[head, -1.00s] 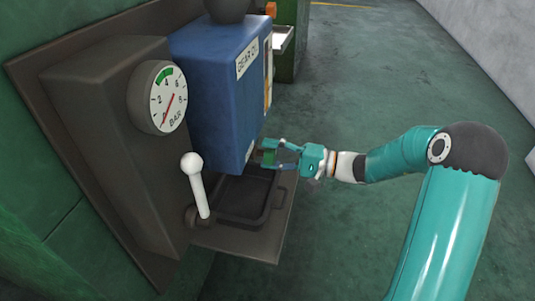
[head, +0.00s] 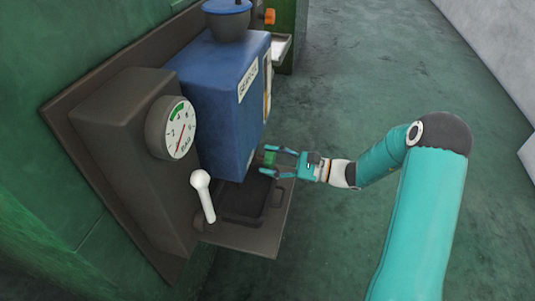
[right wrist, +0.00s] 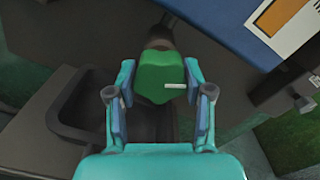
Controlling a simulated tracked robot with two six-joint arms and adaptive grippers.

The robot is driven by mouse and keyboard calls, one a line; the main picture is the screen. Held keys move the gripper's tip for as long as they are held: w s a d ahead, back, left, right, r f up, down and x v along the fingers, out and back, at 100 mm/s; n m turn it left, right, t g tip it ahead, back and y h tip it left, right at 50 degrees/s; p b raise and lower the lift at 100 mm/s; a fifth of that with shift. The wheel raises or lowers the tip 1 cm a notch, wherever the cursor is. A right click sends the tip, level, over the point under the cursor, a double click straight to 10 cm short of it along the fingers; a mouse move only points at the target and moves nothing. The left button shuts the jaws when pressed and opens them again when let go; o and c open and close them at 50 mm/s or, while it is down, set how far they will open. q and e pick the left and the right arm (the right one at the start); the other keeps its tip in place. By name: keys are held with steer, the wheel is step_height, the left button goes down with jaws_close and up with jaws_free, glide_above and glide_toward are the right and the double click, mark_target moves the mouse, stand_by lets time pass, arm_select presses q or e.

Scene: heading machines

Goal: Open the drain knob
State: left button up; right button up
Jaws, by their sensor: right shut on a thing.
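The green drain knob (right wrist: 157,72), with a short white mark on its face, sits on a dark stem below the blue gear oil tank (head: 213,105). It also shows small in the head view (head: 270,158). My right gripper (right wrist: 160,84) is shut on the knob, with one finger pad at each side of it; in the head view the gripper (head: 268,160) reaches in from the right. The mark lies about level in the right wrist view. My left gripper is in neither view.
A black drip tray (head: 247,222) sits on a ledge under the tank. A white-knobbed lever (head: 204,196) and a BAR pressure gauge (head: 178,130) are to the left. The green floor (head: 345,90) to the right is clear.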

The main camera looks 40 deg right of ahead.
steer(key=m+p, duration=0.3)
steer(key=m, duration=0.1)
steer(key=shift+s+f, duration=0.1)
steer(key=shift+f, duration=0.05)
steer(key=shift+f+m+p, duration=0.15)
steer(key=shift+m+p, duration=0.65)
steer(key=shift+p, duration=0.05)
steer(key=o, duration=1.2)
steer(key=v, duration=1.2)
steer(key=shift+a, duration=0.1)
